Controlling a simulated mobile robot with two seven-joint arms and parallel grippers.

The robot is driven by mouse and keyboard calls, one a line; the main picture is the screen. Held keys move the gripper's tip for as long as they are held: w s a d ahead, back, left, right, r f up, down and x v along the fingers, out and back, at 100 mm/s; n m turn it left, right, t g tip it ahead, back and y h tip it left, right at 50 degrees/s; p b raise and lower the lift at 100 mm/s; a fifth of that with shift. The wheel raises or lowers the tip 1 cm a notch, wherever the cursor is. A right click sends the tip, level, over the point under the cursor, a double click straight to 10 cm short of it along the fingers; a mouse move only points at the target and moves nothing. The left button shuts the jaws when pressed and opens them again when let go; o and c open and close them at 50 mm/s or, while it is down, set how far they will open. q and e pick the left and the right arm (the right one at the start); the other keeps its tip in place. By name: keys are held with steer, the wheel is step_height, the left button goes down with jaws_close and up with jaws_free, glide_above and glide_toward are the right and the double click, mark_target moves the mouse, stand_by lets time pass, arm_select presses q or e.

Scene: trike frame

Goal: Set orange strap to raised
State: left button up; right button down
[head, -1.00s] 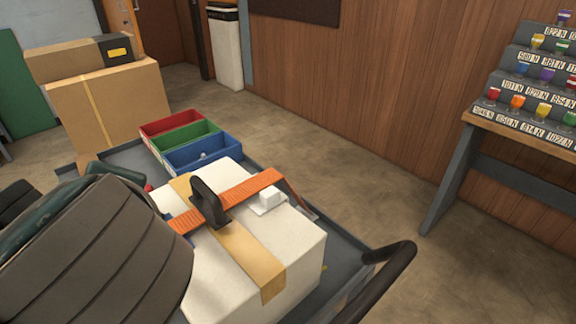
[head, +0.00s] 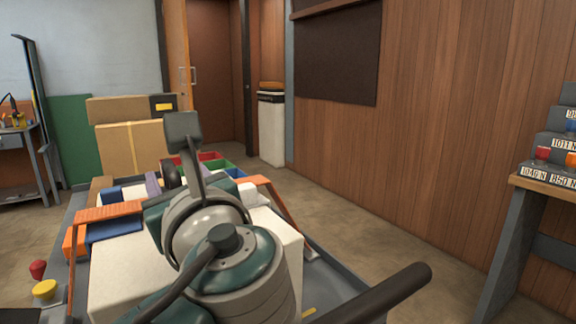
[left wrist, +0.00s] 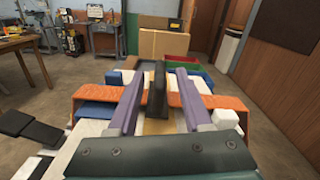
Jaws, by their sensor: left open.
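The orange strap (head: 109,211) runs across the white box (head: 115,278) and bends down at both sides. It also shows in the left wrist view (left wrist: 205,100). A black upright handle (left wrist: 157,92) stands at the strap's middle; in the head view the handle (head: 171,176) is partly hidden. My left gripper (left wrist: 160,74) is open, its two purple fingers on either side of the handle, with gaps visible. In the head view my left arm hides the middle of the strap and much of the box. My right gripper is not in view.
Red, green and blue bins (head: 214,162) lie behind the box, with cardboard boxes (head: 130,148) beyond. A dark handlebar (head: 375,295) is at the front right. Red (head: 38,269) and yellow (head: 45,289) knobs are at the left. A stepped rack (head: 550,150) stands right. Floor is clear between.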

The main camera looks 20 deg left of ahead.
mark_target(169, 163)
arm_select(q)
steer(key=x, duration=0.4)
jaws_close()
stand_by(0.4)
stand_by(1.0)
